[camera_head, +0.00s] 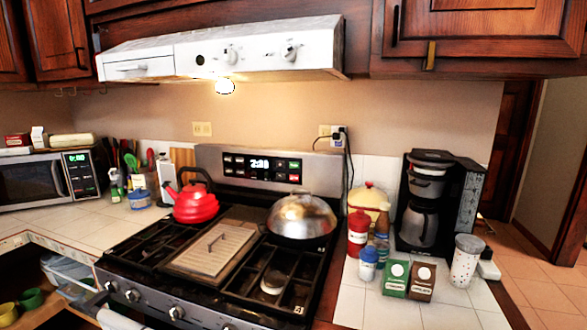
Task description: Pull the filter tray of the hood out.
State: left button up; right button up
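The white range hood (190,62) hangs under the dark wood cabinets above the stove. The filter tray (155,66) looks to be the box-like panel at the hood's left front, with a slim handle (131,69) on its face. Its face sits about flush with the rest of the hood front, and it looks closed. Two knobs are on the hood front to its right. Neither of my grippers shows in this view.
Below the hood stands a stove (150,297) with a red kettle (195,204), a lidded pan (300,215) and a griddle plate (213,250). A microwave (30,183) is at left, a coffee maker (433,200) at right. The space before the hood is clear.

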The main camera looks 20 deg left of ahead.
aim_at(165, 66)
jog(key=j+u, duration=0.1)
jog(key=u, duration=1.45)
